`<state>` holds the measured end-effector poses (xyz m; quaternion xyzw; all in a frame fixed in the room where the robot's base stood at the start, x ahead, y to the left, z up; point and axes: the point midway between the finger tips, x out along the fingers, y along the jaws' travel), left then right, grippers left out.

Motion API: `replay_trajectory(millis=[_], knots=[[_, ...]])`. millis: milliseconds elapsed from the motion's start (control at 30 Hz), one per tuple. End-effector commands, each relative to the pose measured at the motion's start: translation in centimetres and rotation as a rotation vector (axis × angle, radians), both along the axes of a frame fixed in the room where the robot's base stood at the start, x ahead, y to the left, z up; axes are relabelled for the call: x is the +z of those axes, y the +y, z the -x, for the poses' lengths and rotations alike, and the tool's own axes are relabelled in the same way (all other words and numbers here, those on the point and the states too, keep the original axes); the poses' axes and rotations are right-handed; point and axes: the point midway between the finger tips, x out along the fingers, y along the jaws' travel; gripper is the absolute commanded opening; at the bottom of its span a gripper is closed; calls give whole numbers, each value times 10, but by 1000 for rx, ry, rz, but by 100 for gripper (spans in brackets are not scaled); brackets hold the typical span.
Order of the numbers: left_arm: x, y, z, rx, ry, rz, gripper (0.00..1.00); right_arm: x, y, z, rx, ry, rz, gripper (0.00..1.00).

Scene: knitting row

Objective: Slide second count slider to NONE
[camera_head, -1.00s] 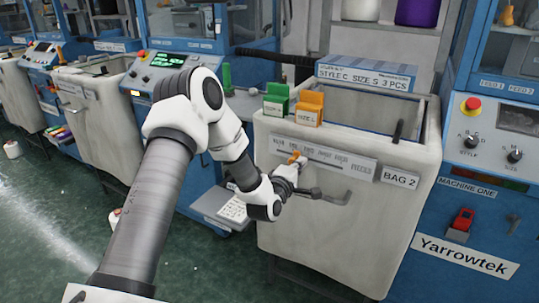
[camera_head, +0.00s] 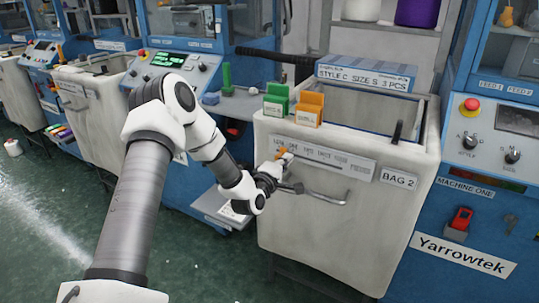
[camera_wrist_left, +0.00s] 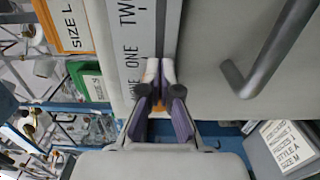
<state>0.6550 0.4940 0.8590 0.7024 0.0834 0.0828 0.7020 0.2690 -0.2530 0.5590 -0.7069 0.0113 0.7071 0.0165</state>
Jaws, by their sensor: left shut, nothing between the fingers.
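The count slider's orange knob (camera_head: 281,152) sits at the left end of the grey labelled strip (camera_head: 325,159) on the front of the bag 2 bin. My left gripper (camera_head: 285,161) is at this knob, against its right side, with its fingers closed and not gripping it. In the left wrist view the fingertips (camera_wrist_left: 159,72) are together over the strip, near the words ONE and TWO. A little orange (camera_wrist_left: 158,138) shows between the finger bases. My right gripper is out of view.
A bar handle (camera_head: 322,198) sticks out of the bin (camera_head: 335,240) just below the strip. Green (camera_head: 276,103) and orange (camera_head: 309,107) size cards stand on its rim. A BAG 2 label (camera_head: 398,179) is to the right.

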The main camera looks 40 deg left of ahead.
Motion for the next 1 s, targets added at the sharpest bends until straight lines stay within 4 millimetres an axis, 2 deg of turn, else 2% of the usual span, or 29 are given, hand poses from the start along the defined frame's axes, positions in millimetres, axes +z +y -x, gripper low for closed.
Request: replay_trajectory(millis=[300,733,1000], knots=[[1,15,3,2,-1,2,0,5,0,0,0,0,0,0],[0,2,1,0,-1,2,0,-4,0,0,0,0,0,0],[3,-4,27,1,0,4,0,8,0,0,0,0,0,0]])
